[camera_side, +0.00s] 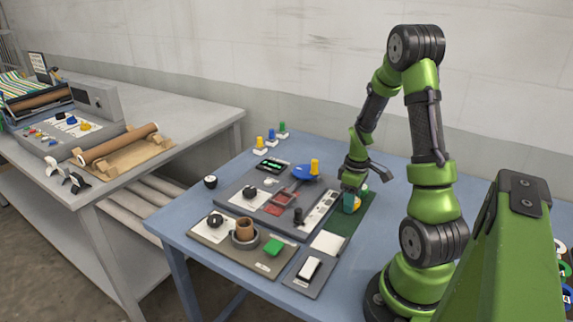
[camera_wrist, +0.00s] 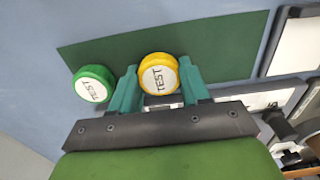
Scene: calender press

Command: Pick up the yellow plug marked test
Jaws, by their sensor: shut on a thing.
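The yellow plug (camera_wrist: 159,74) is round with a white top marked TEST. In the wrist view it sits between the two teal fingers of my gripper (camera_wrist: 160,84), which are shut on it. In the side view my gripper (camera_side: 351,202) is low over the dark green mat, and only a small part of the yellow plug (camera_side: 358,204) shows beside the fingers. I cannot tell whether the plug touches the mat. A green plug (camera_wrist: 93,84), also marked TEST, stands just left of the left finger in the wrist view.
The dark green mat (camera_wrist: 228,45) lies on the blue table (camera_side: 400,187). Grey panels with knobs and a red-windowed part (camera_side: 280,204) lie left of the mat in the side view. A white pad (camera_side: 329,242) is at the mat's front end. Small colored pegs stand at the back.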

